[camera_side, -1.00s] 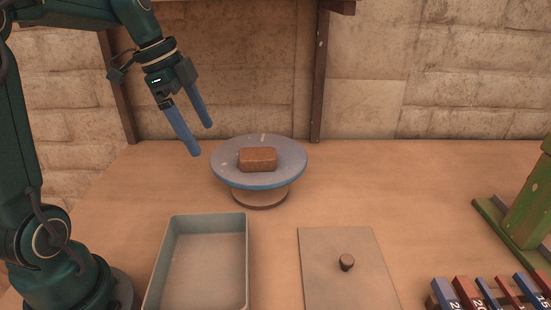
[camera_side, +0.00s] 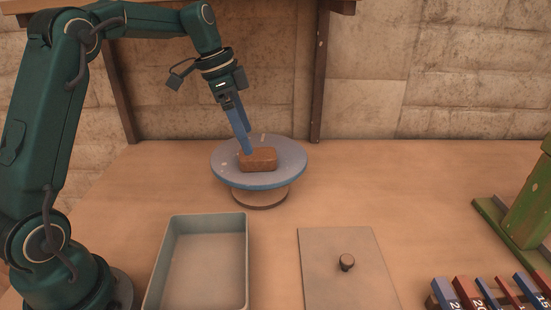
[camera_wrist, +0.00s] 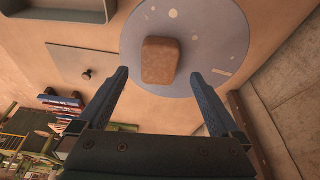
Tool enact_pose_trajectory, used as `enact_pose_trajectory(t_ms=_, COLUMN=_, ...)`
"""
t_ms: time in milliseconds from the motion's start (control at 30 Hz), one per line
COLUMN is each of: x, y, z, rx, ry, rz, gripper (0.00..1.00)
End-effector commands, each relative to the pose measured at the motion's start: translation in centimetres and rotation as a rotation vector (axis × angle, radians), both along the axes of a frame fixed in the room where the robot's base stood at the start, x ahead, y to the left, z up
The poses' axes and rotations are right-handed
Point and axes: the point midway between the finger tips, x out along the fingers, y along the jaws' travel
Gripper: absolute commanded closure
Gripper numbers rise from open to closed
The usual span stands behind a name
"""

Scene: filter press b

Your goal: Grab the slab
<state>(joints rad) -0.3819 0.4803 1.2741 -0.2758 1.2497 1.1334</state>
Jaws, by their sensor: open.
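The slab (camera_side: 260,160) is a brown, rounded block lying flat on a round grey-blue turntable (camera_side: 232,176). In the wrist view the slab (camera_wrist: 160,61) lies ahead of the fingertips, roughly midway between them, on the turntable disc (camera_wrist: 205,30). My gripper (camera_side: 247,146) is just above the slab's back left part in the side view, its blue fingers pointing down. In the wrist view my gripper (camera_wrist: 158,75) has its two fingers spread wide with nothing between them at their grip. Whether a fingertip touches the slab is unclear.
An open grey tray (camera_side: 243,262) stands at the front, with a flat lid (camera_side: 325,262) with a knob right of it. Numbered red and blue blocks (camera_side: 463,293) and a green stand (camera_side: 505,222) are at the right. The table between turntable and stand is clear.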

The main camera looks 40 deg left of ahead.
Motion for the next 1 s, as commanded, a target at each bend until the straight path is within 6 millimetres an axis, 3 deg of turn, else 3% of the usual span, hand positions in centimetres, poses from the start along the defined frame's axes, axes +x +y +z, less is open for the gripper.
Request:
enact_pose_trajectory(t_ms=167, x=0.5, y=-0.5, z=-0.4, rx=0.0, ry=0.003, rz=-0.001, gripper=0.0)
enact_pose_trajectory(t_ms=500, x=1.4, y=-1.3, z=-4.6, rx=-0.001, ry=0.003, rz=-0.001, gripper=0.0)
enact_pose_trajectory(t_ms=767, x=1.5, y=-1.3, z=-4.8, rx=0.0, ry=0.0, rz=0.0, gripper=0.0)
enact_pose_trajectory(t_ms=867, x=1.5, y=-1.3, z=-4.8, rx=0.0, ry=0.0, rz=0.0, gripper=0.31)
enact_pose_trajectory(t_ms=1000, x=1.5, y=-1.3, z=-4.8, rx=0.0, ry=0.0, rz=0.0, gripper=0.84)
